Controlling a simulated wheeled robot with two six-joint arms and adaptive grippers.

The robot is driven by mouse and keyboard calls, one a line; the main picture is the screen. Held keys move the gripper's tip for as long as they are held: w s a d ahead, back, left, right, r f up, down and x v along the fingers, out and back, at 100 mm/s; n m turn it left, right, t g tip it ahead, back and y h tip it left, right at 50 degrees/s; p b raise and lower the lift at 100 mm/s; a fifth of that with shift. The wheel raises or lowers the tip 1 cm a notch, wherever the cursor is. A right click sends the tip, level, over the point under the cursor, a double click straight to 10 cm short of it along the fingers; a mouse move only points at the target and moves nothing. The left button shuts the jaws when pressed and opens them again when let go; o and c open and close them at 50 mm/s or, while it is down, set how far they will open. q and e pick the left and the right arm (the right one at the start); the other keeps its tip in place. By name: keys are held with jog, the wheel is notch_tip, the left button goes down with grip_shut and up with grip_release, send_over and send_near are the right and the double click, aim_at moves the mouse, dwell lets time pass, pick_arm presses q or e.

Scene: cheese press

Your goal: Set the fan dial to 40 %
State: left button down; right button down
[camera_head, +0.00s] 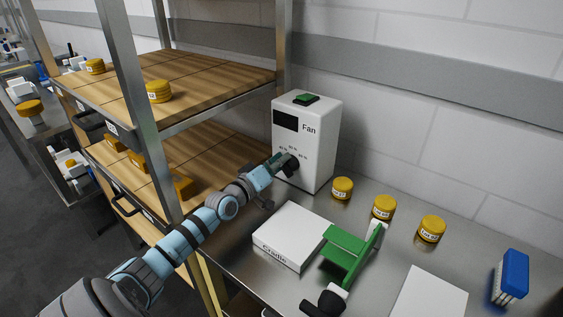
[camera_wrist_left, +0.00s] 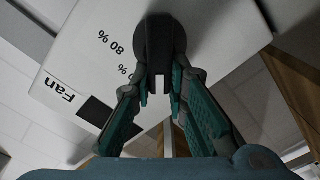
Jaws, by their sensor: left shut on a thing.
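The white fan box (camera_head: 318,150) stands on the metal counter at the back, marked "Fan", with a dark display panel (camera_head: 285,119) and a green top button (camera_head: 306,98). Its dark dial (camera_head: 290,167) sits low on the front face, among small percent marks. My left gripper (camera_head: 278,163) reaches it from the left and is shut on the dial. In the left wrist view, the fingers of my left gripper (camera_wrist_left: 160,82) flank the dark dial (camera_wrist_left: 160,35), with "80 %" printed beside it. The dial's pointer and exact setting cannot be read. My right gripper is not in view.
A white box marked "Cradle" (camera_head: 292,236) and a green stand (camera_head: 347,255) are in front of the fan. Several yellow jars, one here (camera_head: 342,187), stand along the wall. A blue brush (camera_head: 514,273) is at right. Wooden shelving (camera_head: 195,79) rises at left.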

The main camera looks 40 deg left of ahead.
aim_at(289, 125)
pick_arm(q)
jog(key=shift+f, duration=0.1)
dwell(0.3)
jog(key=c, duration=1.6)
grip_release()
jog(key=shift+o, duration=0.2)
notch_tip(289, 125, up, 10)
jog(key=shift+r, duration=0.1)
